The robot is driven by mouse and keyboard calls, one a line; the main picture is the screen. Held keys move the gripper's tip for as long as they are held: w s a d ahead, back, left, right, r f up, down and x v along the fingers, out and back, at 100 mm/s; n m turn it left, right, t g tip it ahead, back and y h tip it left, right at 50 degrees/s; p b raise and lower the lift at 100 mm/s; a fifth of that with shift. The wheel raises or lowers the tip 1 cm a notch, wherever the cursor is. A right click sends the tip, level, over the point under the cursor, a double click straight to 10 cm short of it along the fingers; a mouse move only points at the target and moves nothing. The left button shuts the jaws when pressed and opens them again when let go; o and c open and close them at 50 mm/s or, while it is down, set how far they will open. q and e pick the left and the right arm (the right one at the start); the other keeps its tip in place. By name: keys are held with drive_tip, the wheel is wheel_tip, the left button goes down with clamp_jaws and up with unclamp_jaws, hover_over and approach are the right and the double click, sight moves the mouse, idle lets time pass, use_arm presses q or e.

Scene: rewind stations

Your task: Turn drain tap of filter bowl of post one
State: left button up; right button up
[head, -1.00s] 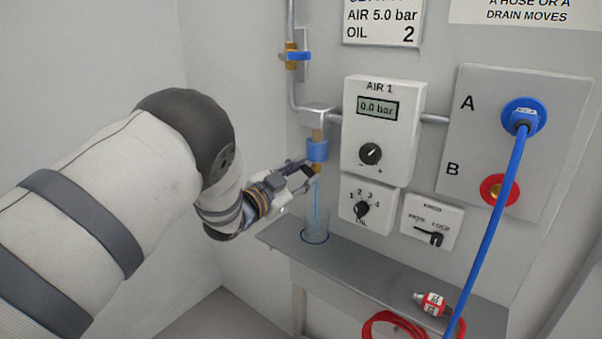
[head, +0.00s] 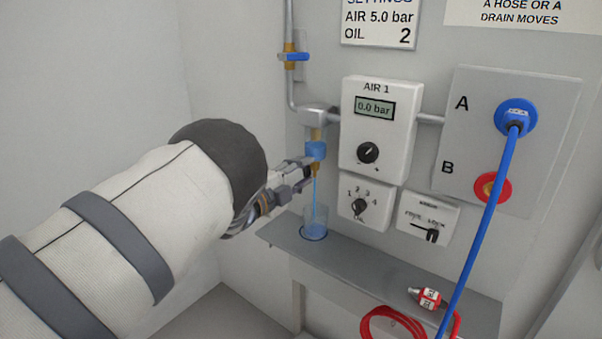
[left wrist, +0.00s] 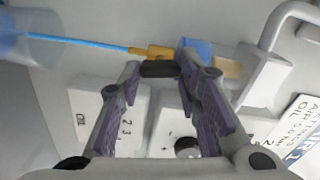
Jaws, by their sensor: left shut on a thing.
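The filter bowl (head: 316,150) is a small blue cup under the pipe fitting, also in the left wrist view (left wrist: 197,48). Below it is a brass drain tap with a black handle, nearly hidden by my gripper in the head view. The left wrist view shows the drain tap (left wrist: 152,51) and its black handle between my fingertips. My left gripper (head: 306,169) is shut on this handle; its fingers also show in the left wrist view (left wrist: 160,70). A thin blue stream (head: 315,192) runs from the tap into a clear beaker (head: 315,220). My right gripper is not in view.
The beaker stands on a narrow grey shelf (head: 385,265). The AIR 1 box (head: 400,140) and OIL dial (head: 359,206) sit close right of the tap. A blue hose (head: 485,210) hangs at right; a red coupling (head: 428,298) lies on the shelf.

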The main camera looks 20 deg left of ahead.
use_arm(q)
drive_tip(key=shift+m, duration=0.5)
drive_tip(key=shift+a, duration=0.1)
drive_tip(key=o, duration=1.1)
drive_tip(key=shift+o, duration=0.2)
drive_tip(key=v, duration=1.2)
